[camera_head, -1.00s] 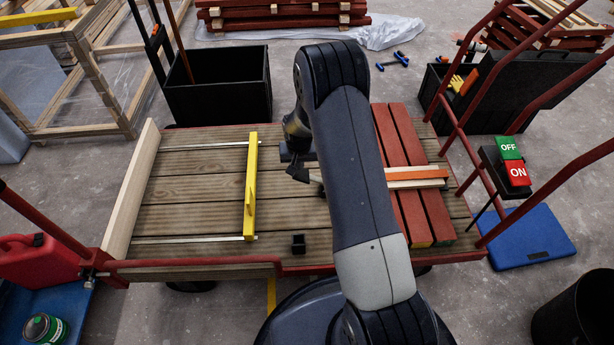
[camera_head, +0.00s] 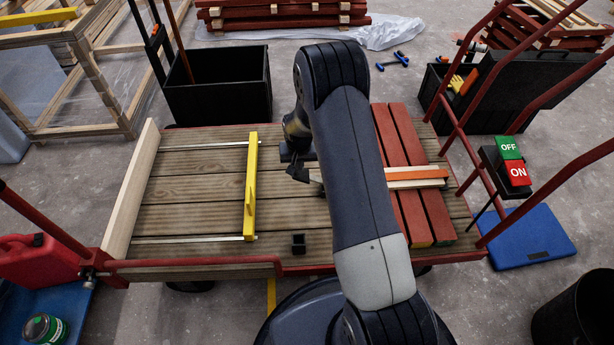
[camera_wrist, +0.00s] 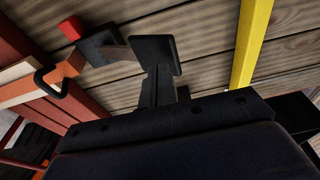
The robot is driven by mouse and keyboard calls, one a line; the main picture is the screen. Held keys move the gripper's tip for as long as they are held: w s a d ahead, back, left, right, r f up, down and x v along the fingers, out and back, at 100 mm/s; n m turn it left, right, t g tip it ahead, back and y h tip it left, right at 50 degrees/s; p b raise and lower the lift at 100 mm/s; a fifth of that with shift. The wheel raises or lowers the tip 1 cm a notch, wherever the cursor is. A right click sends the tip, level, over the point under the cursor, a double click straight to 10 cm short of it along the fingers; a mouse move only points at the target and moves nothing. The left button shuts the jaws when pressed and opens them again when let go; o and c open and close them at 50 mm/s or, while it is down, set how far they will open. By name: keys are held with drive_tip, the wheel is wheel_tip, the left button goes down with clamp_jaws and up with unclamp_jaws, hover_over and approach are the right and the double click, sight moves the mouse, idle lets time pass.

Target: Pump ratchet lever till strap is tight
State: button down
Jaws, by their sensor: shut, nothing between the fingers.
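My gripper (camera_head: 299,172) is low over the plank deck, left of the battens, its fingers together and empty. In the wrist view its dark fingers (camera_wrist: 160,82) point up the picture, towards a dark flat plate. Beside them is a dark part (camera_wrist: 100,46) with a red end (camera_wrist: 70,28), which looks like the ratchet and its lever. I cannot tell whether the fingers touch it. An orange strap (camera_head: 418,174) runs along pale battens across red battens (camera_head: 414,203). In the wrist view, a black hook (camera_wrist: 48,84) lies near the orange. My arm hides the ratchet in the head view.
The cart deck (camera_head: 195,190) holds a yellow bar (camera_head: 250,185) left of my gripper and a small black block (camera_head: 298,243) near the front edge. A pale board (camera_head: 132,190) stands at the left end. Red rails and an OFF/ON box (camera_head: 512,160) are right.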

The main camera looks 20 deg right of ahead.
sight(300, 174)
drive_tip(key=shift+f, duration=0.15)
drive_tip(key=shift+f+b, duration=2)
drive_tip(key=shift+f, duration=0.55)
drive_tip(key=shift+r, duration=0.15)
drive_tip(key=shift+r+p, duration=3.25)
drive_tip(key=shift+r, duration=2)
